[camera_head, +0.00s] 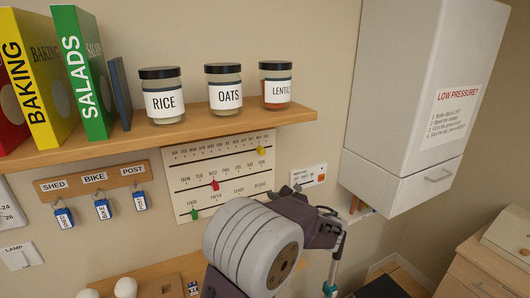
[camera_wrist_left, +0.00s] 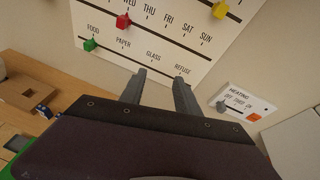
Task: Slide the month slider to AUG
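The white slider board (camera_head: 235,170) hangs on the wall below the shelf. Its top row bears month labels, and the yellow month slider (camera_head: 261,150) sits near that row's right end, around NOV; the labels are too small to be sure. In the left wrist view the yellow slider (camera_wrist_left: 220,10) is at the top edge, with its month labels out of frame. My left gripper (camera_wrist_left: 158,82) is open and empty, its two fingers over the board's lower edge, below and left of the yellow slider. In the head view its dark body (camera_head: 312,222) hides the fingertips. My right gripper is not in view.
A red slider (camera_head: 215,185) is near WED and a green slider (camera_head: 194,213) at FOOD. The heating panel (camera_head: 308,176) is right of the board. The shelf (camera_head: 225,125) juts out above, with jars and books. A white boiler (camera_head: 415,90) stands out at right.

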